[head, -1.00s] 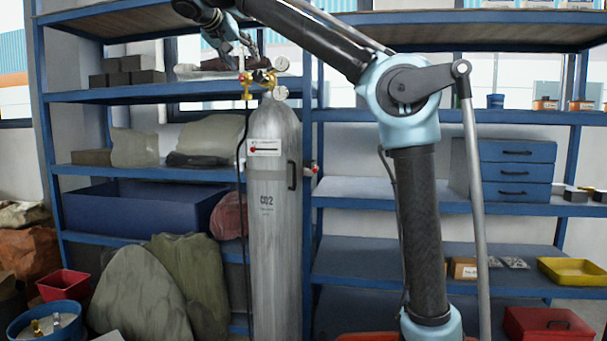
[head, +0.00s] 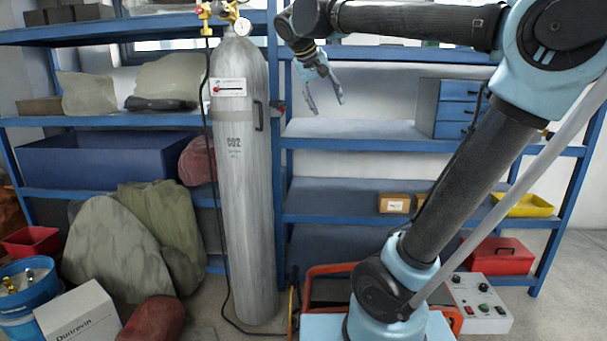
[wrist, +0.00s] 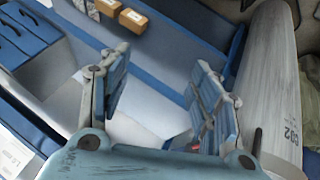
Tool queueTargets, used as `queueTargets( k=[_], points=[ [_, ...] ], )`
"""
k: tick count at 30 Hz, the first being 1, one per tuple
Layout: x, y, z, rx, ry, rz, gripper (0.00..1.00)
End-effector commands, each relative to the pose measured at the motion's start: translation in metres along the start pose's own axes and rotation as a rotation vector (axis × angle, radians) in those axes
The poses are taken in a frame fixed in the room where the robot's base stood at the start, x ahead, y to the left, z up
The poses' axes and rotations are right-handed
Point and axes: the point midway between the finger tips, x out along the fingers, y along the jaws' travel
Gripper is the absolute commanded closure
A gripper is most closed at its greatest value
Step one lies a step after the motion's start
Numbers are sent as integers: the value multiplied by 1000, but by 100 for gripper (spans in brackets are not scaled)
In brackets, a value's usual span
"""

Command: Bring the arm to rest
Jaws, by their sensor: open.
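My gripper (head: 326,98) hangs from my arm to the right of the grey CO2 cylinder (head: 240,180) in the head view, with its fingers pointing down. In the wrist view my gripper (wrist: 160,100) shows its two fingers wide apart with nothing between them. The cylinder (wrist: 268,85) stands upright and also shows at the right of the wrist view, close behind the right finger in the picture. I cannot tell the exact gap between them.
Blue shelving (head: 345,135) runs behind the arm. The cylinder's brass regulator (head: 222,14) is at the top. A blue drawer unit (head: 458,108), cardboard boxes (head: 394,203), a red toolbox (head: 497,256) and a control box (head: 481,303) are at the right. A white carton (head: 80,316) is lower left.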

Motion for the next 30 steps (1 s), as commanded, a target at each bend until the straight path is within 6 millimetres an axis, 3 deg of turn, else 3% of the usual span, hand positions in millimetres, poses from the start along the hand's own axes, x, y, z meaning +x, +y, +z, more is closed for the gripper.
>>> queueTargets(
  k=[3,10,14,21,25,30],
  points=[
    [46,14,52,11,-71,-37,43],
    [123,21,153,28,-175,-133,43],
    [162,15,212,44,-217,-196,43],
    [225,-12,313,81,-256,-314,43],
    [247,-27,350,97,-259,-362,43],
    [261,-37,373,107,-257,-393,43]
  ],
)
